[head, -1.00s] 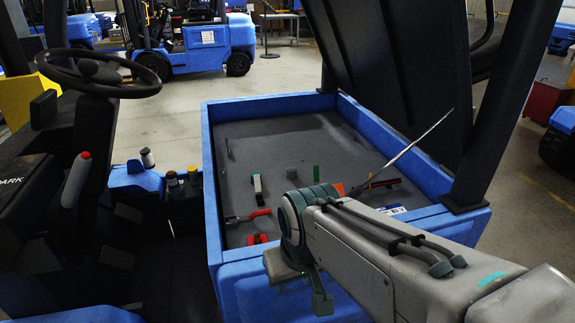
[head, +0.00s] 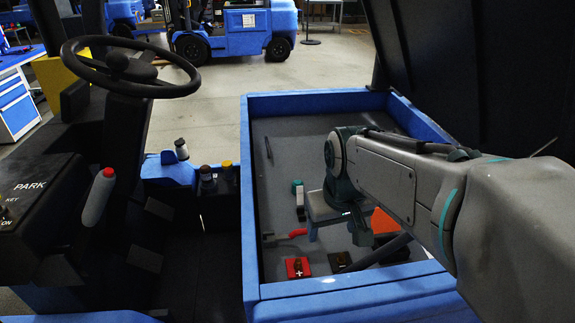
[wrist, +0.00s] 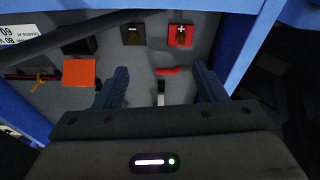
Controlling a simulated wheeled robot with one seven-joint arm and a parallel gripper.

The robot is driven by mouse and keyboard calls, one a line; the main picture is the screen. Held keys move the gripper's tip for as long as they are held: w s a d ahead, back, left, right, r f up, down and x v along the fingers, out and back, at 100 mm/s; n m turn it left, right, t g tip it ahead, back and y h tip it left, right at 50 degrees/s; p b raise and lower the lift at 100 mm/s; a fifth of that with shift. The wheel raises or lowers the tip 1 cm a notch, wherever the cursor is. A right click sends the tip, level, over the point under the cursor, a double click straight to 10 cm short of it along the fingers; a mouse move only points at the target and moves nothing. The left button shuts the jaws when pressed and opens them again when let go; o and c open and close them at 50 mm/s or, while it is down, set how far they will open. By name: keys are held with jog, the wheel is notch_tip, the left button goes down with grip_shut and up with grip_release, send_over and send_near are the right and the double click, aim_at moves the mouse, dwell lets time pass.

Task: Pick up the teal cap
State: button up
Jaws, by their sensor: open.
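A small piece with a teal-green end (head: 297,186) and a pale, narrow body lies on the grey floor of the blue bin in the head view. I take the teal end for the cap. My gripper (head: 335,232) is over the bin, to the right of and nearer than this piece, apart from it. In the wrist view my gripper (wrist: 160,76) is open, its two dark fingers spread with nothing held. A pale narrow body (wrist: 160,92) shows between and below the fingers there; its teal end is hidden by the gripper's own body.
The blue bin (head: 340,290) has raised walls, with a dark raised lid at right. Inside are a red plus block (head: 298,267), a black minus block (head: 340,261), a red-handled tool (head: 298,233) and an orange block (head: 382,220). A steering wheel (head: 130,67) stands left.

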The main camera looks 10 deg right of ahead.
jog(key=w+r+n, duration=0.2)
jog(key=w+r, duration=0.1)
jog(key=w, duration=0.7)
jog(key=n+g+y+p, duration=0.1)
jog(key=n+p, duration=0.2)
jog(key=n, duration=0.3)
send_over(298, 182)
jog(key=s+d, duration=0.2)
notch_tip(298, 182, down, 9)
jog(key=f, duration=0.3)
jog(key=w+a+f+p, duration=0.1)
jog(key=f, duration=0.4)
jog(key=shift+w+a+f, duration=0.15)
jog(key=shift+w+f, duration=0.1)
jog(key=shift+f, duration=0.05)
jog(key=shift+w+a+f+p, duration=0.15)
jog(key=shift+f+p, duration=0.4)
jog(key=shift+f, duration=0.8)
jog(key=shift+w+a+f+p, duration=0.1)
jog(key=shift+a+f+p, duration=0.3)
jog(key=shift+f, duration=0.95)
jog(key=shift+d, duration=0.15)
jog(key=c, duration=0.7)
